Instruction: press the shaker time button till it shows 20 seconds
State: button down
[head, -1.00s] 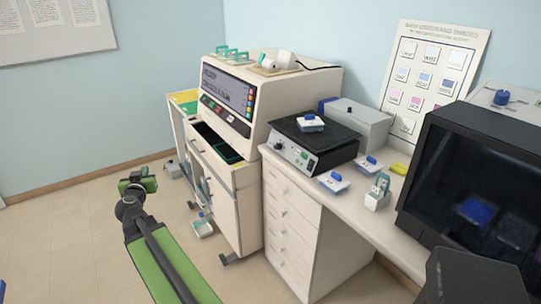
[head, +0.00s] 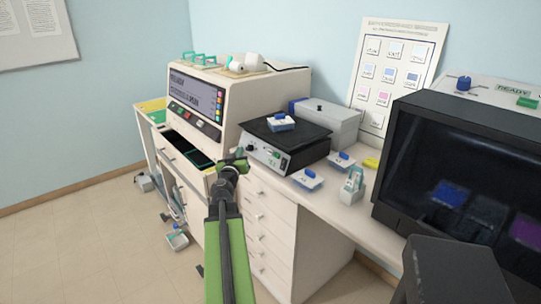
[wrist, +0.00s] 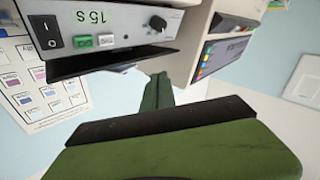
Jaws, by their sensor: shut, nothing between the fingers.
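The shaker (head: 270,155) stands on the counter, a grey box under a dark flat platform (head: 288,133). Its front panel (wrist: 130,30) fills the upper left of the wrist view. The green readout (wrist: 90,17) looks like 15 S. By it are a green button (wrist: 82,42), a white button (wrist: 107,40), a black rocker switch (wrist: 46,32) and a knob (wrist: 157,23). My gripper (head: 240,164) is shut and empty, in front of the shaker's left end in the head view. Its green fingers (wrist: 158,92) show below the panel in the wrist view, apart from the buttons.
A blue-topped white piece (head: 281,122) sits on the platform. Similar pieces (head: 308,179) and a small teal-and-white holder (head: 352,184) stand on the counter. A beige machine (head: 215,105) with an open drawer is at left, a dark-fronted cabinet (head: 450,160) at right.

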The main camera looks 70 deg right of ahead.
aim_at(270, 152)
jog(key=s, duration=0.1)
jog(key=s+d, duration=0.1)
jog(key=shift+s+f+g, duration=0.1)
jog(key=shift+s+g, duration=0.2)
jog(key=shift+s, duration=0.05)
jog(key=shift+s+d+f+b, duration=0.55)
jog(key=shift+s+d, duration=0.2)
jog(key=shift+d, duration=0.4)
jog(key=shift+s+d+f+b, duration=0.6)
jog(key=shift+s+d, duration=0.1)
jog(key=shift+d, duration=0.45)
jog(key=shift+s+d+f+b, duration=0.55)
jog(key=shift+s+d, duration=0.2)
jog(key=shift+d, duration=0.4)
jog(key=shift+d, duration=0.1)
jog(key=shift+s+d+f, duration=0.1)
jog(key=shift+d, duration=0.15)
